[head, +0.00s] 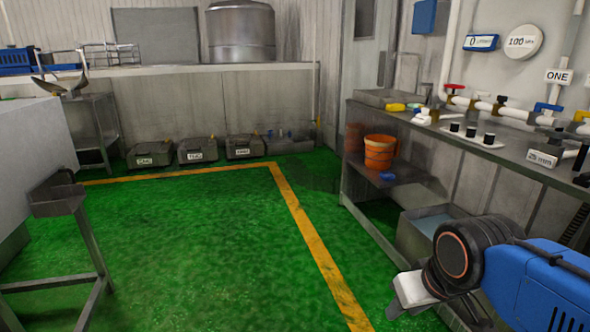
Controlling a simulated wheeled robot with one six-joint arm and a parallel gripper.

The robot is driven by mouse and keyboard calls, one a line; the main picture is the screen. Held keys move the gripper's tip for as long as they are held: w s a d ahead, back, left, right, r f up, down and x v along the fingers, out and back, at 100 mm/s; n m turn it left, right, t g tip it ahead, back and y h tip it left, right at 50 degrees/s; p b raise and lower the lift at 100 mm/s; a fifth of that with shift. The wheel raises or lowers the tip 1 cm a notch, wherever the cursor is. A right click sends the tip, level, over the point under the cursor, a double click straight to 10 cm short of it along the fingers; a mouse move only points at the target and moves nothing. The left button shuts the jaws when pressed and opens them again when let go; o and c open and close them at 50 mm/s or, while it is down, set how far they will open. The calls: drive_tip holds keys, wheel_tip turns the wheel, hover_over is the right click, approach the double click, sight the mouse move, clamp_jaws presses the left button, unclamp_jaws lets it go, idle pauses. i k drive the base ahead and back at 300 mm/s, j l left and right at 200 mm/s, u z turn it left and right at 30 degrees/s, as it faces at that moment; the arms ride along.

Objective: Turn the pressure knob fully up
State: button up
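Three black knobs (471,132) stand in a row on a white plate on the steel bench at the right. No label tells me which one is the pressure knob, and their pointer positions are too small to read. A round white gauge (522,41) on the wall above reads 100 with a unit that looks like kPa. A blue-framed display (481,42) beside it shows 0. My blue arm comes in at the lower right. A pale end part, seemingly my gripper (408,292), hangs in front of and below the bench, well apart from the knobs. Its fingers cannot be made out clearly.
The bench (400,117) carries pipes with coloured valve handles (500,103), a yellow item (396,107) and a small "mm" sign (542,159). An orange bucket (380,152) stands on the lower shelf; a grey tub (412,245) is below. Green floor (200,240) lies open at centre.

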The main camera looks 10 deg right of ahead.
sight(500, 98)
drive_tip(key=i+j+z, duration=0.1)
drive_tip(key=i+z, duration=0.2)
drive_tip(key=i, duration=0.2)
drive_tip(key=i+j+z, duration=0.3)
drive_tip(key=i, duration=0.15)
drive_tip(key=i+j+z, duration=0.3)
drive_tip(key=i, duration=0.15)
drive_tip(key=i+l, duration=0.05)
drive_tip(key=l, duration=0.05)
